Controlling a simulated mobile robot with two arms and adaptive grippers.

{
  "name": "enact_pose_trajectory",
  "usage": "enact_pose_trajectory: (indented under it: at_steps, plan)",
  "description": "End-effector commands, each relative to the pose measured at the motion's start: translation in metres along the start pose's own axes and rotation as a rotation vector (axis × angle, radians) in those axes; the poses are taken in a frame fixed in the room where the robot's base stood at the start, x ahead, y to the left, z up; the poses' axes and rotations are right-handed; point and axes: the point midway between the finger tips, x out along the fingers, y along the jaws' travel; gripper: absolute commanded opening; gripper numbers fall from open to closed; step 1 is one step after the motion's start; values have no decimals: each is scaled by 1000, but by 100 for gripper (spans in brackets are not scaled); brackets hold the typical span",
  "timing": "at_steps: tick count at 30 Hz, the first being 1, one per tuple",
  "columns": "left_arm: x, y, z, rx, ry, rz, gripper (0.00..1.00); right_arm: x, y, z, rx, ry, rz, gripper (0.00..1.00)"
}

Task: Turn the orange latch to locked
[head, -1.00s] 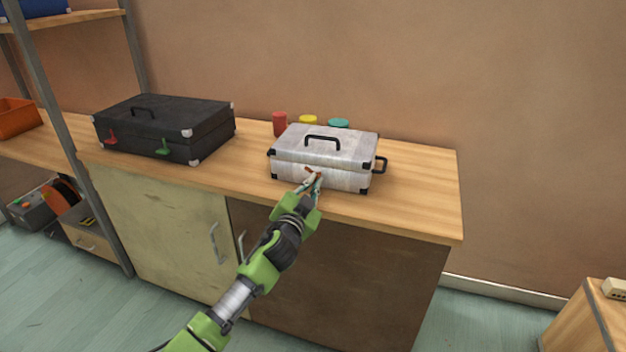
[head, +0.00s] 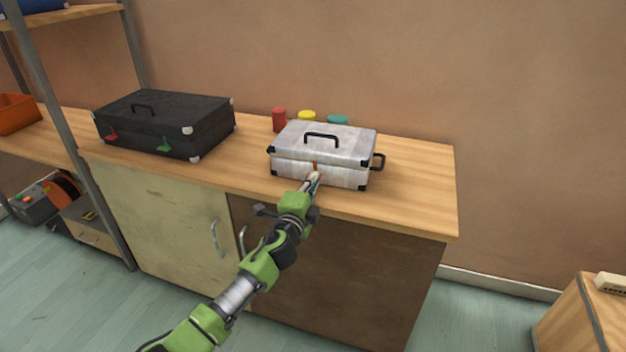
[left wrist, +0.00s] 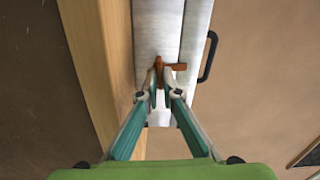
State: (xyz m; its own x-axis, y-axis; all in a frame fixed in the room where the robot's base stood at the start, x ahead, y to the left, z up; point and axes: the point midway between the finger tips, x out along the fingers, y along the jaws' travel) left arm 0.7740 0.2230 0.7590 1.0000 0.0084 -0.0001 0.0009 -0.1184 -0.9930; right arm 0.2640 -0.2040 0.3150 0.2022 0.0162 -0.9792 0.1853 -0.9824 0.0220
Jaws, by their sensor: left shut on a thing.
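The silver case (head: 345,171) stands shut on the wooden counter, its black handle up. The small orange latch (head: 315,168) is on its front face. In the left wrist view the latch (left wrist: 160,64) has one part between my fingertips and another pointing right, towards the lid, across the seam. My left gripper (head: 314,178) reaches the case front from below. In the left wrist view its fingers (left wrist: 160,92) are closed in on the latch. The fingers partly hide the latch in the head view. My right gripper is not in view.
A black case (head: 165,125) with a red and a green latch stands left on the counter (head: 420,205). Red (head: 279,120), yellow (head: 307,116) and teal (head: 338,120) objects sit behind the silver case. The counter right of it is clear.

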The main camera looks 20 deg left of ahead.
Motion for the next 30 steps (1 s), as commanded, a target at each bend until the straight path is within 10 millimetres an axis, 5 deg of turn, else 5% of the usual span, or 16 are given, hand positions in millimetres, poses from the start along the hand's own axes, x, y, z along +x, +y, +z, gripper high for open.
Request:
enact_pose_trajectory:
  at_steps: [25, 27, 30]
  plan:
    - [0, 2, -1, 136, 2, 1, 0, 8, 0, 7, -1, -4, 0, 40]
    - [0, 2, -1, 136, 2, 1, 21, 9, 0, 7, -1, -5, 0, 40]
    - [0, 1, -1, 135, 2, 1, 22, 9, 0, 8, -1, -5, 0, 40]
